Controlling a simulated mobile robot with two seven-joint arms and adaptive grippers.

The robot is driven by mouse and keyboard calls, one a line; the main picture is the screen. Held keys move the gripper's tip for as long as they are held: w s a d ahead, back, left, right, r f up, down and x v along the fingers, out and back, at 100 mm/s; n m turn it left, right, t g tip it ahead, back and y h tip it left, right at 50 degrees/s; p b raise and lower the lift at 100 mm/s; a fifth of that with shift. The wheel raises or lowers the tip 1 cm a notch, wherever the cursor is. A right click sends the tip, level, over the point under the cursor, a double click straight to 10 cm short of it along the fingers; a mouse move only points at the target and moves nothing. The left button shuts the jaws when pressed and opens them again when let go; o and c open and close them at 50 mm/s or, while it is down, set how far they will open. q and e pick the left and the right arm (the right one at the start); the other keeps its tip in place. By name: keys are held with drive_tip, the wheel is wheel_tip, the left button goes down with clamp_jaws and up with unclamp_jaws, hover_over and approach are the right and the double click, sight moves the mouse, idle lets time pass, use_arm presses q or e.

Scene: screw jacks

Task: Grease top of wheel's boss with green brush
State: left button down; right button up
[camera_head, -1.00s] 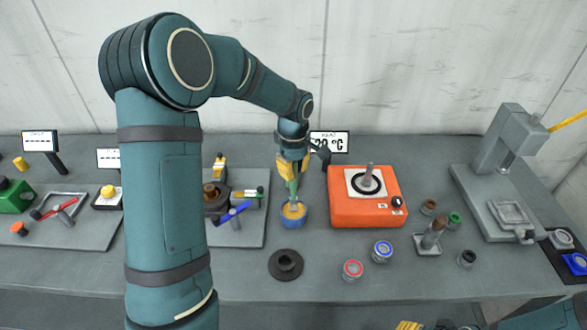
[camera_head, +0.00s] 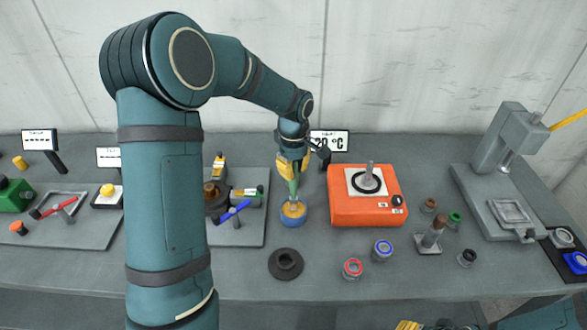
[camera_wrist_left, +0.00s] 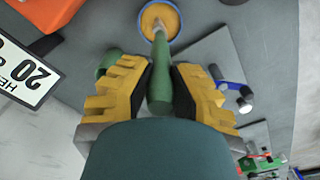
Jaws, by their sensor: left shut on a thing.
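My left gripper (camera_head: 293,166) is shut on the green brush (camera_head: 294,187), which points down. In the left wrist view the green handle (camera_wrist_left: 159,85) sits between the yellow-padded fingers (camera_wrist_left: 160,88). The brush's lower end is in a blue-rimmed pot (camera_head: 291,221) of tan grease (camera_wrist_left: 160,21). A dark wheel with a raised central boss (camera_head: 286,264) lies flat on the table, in front of the pot. The brush tip is hidden in the pot.
An orange heater (camera_head: 367,207) with a dark ring on its plate stands right of the pot. A grey plate with tools (camera_head: 250,226) lies to its left. Red-rimmed (camera_head: 352,268) and blue-rimmed (camera_head: 383,250) pots stand at front right. A grey press (camera_head: 502,150) is far right.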

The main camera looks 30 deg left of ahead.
idle(0.4)
use_arm(q)
drive_tip(key=shift+r+p, duration=2.45)
drive_tip(key=shift+r, duration=1.1)
drive_tip(key=shift+f, duration=0.1)
